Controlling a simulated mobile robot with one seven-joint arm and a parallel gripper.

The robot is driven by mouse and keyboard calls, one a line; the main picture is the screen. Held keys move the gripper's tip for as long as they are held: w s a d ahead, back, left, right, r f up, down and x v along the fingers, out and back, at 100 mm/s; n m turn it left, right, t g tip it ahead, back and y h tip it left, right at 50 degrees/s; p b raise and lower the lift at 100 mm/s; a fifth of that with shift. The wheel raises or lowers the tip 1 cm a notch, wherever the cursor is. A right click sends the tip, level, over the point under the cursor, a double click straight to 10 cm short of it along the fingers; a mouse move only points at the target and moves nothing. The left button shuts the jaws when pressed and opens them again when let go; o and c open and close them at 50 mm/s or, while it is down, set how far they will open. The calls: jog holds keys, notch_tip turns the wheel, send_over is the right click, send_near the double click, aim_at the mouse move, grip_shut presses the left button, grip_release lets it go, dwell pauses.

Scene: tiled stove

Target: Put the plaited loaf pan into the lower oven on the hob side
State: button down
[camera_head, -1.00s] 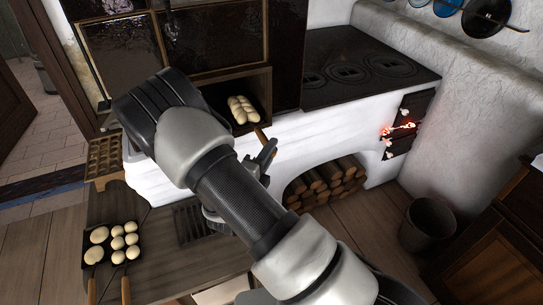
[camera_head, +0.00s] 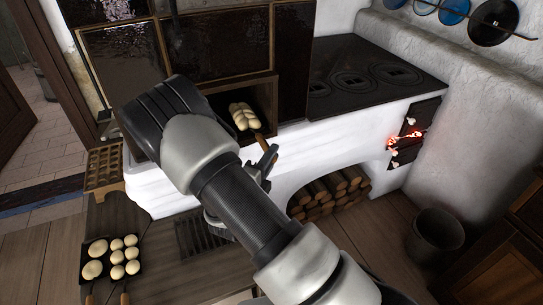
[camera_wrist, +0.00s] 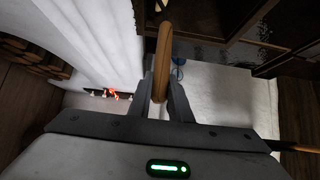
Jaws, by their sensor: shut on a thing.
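The plaited loaf (camera_head: 243,110) lies in a dark pan (camera_head: 254,123) with a wooden handle (camera_head: 261,141). The pan is within the mouth of the open oven compartment (camera_head: 271,96) on the hob side, its handle sticking out toward me. My gripper (camera_head: 268,158) is in front of that opening and shut on the handle. In the wrist view, both fingers (camera_wrist: 163,100) close around the handle (camera_wrist: 163,55); the loaf and pan body do not show there. My arm hides part of the oven's left side.
The black hob (camera_head: 370,75) is right of the oven, with glowing fire doors (camera_head: 407,138) and a log niche (camera_head: 328,193) below. A pan of buns (camera_head: 97,256) lies on the wooden surface (camera_head: 160,270) at front left. A bucket (camera_head: 436,237) stands at right.

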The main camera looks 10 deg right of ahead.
jog(key=shift+f, duration=0.2)
dwell(0.6)
jog(key=c, duration=1.5)
grip_release()
jog(key=shift+c, duration=0.2)
jog(key=shift+f, duration=0.1)
jog(key=p+v, duration=0.2)
jog(key=v, duration=1.5)
jog(key=shift+s+a, duration=0.15)
jog(key=s+d+p, duration=0.1)
jog(key=s, duration=0.7)
jog(key=shift+s+d, duration=0.35)
jog(key=shift+s, duration=0.05)
